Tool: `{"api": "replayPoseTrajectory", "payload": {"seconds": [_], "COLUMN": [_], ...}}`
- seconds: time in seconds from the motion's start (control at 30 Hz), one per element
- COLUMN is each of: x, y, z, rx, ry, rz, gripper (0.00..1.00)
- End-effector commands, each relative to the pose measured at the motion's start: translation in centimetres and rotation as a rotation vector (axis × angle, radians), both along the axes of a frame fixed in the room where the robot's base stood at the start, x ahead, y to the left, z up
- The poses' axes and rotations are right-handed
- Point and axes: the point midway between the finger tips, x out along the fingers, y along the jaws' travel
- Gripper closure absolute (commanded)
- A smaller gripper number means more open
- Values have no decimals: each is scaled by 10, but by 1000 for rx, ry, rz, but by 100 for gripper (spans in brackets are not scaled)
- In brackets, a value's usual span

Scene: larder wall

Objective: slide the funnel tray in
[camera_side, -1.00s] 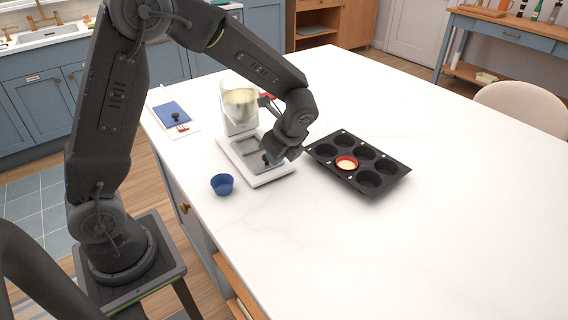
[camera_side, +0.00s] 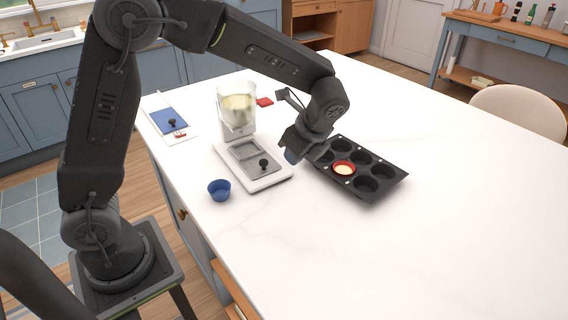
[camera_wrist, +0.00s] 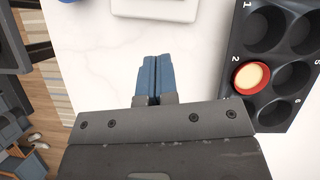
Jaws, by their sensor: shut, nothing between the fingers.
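A grey tray (camera_side: 262,160) with a black knob (camera_side: 263,163) lies in the white base (camera_side: 268,183) of the dispenser; I take it for the funnel tray. A clear hopper (camera_side: 238,108) with cream-coloured filling stands at the back of that base. My gripper (camera_side: 291,157) is to the right of the knob, above the counter between the base and the muffin tin, apart from the tray. In the wrist view its blue fingers (camera_wrist: 153,80) are together and empty. The base shows only as a pale edge (camera_wrist: 165,10) there, and the knob is out of that view.
A black muffin tin (camera_side: 375,190) is close on the right, with a red cup (camera_side: 343,168) of cream filling in one well. A blue cup (camera_side: 219,190) stands at front left. A blue plate with a knob (camera_side: 168,120) lies at back left. The right counter is clear.

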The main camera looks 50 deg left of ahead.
Motion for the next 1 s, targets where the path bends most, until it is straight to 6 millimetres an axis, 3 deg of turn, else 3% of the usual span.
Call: {"api": "replayPoseTrajectory", "payload": {"seconds": [0.1, 0.27, 0.5, 0.63, 0.77, 1.0], "x": [2, 1, -37, -53, -56, -51], "y": [-9, -13, -14, -14, -12, 5], "z": [16, 27, 32, 29, 23, -12], "rx": [-2, -2, -6, -1, 0, 0], "ry": [-3, -1, -3, -1, 3, 8], "rz": [-2, -13, -336, -486, -528, -523], "gripper": [100, 100, 100, 100, 100, 100]}}
